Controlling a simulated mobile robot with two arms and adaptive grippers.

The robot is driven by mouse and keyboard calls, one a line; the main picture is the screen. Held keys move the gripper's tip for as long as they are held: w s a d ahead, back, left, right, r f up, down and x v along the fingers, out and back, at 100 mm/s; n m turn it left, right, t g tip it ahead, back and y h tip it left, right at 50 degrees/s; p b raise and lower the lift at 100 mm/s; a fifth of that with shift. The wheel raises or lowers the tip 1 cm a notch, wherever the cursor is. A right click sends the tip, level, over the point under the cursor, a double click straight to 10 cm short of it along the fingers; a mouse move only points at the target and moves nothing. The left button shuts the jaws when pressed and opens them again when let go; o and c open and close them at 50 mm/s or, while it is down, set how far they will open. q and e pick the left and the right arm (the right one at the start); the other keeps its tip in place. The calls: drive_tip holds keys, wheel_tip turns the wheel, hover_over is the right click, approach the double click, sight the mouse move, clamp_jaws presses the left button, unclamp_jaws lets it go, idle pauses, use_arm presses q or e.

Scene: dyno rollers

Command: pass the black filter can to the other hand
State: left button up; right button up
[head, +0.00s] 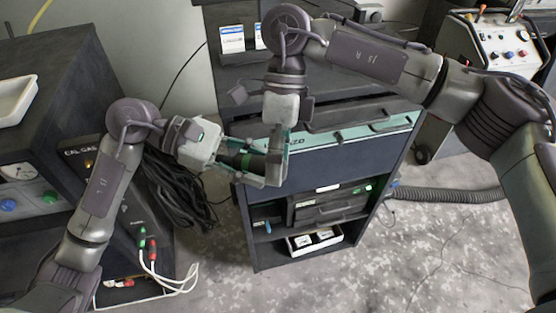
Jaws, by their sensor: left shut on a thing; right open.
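The black filter can (234,161), dark with a green band, is held in the air in front of the dark cabinet. My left gripper (246,164) comes in from the left and is shut on the can, with its fingers along both sides of it. My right gripper (275,150) points down from above, close to the can's right end. It is open. The fingers of both grippers overlap in this view, so I cannot tell whether the right one touches the can. Part of the can is hidden by the fingers.
The cabinet (310,159) stands right behind the grippers, with shelves and a white box (314,240) low down. A dark bench with a white tray (14,98) is at left. A control console (497,45) is at right. Black cables hang behind my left arm.

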use_arm(q)
drive_tip(key=shift+r, duration=0.1)
use_arm(e)
drive_tip(key=c, duration=1.3)
use_arm(q)
drive_tip(key=o, duration=1.3)
drive_tip(key=shift+c, duration=0.2)
use_arm(e)
drive_tip(key=shift+o, duration=0.2)
use_arm(q)
drive_tip(key=shift+a, duration=0.1)
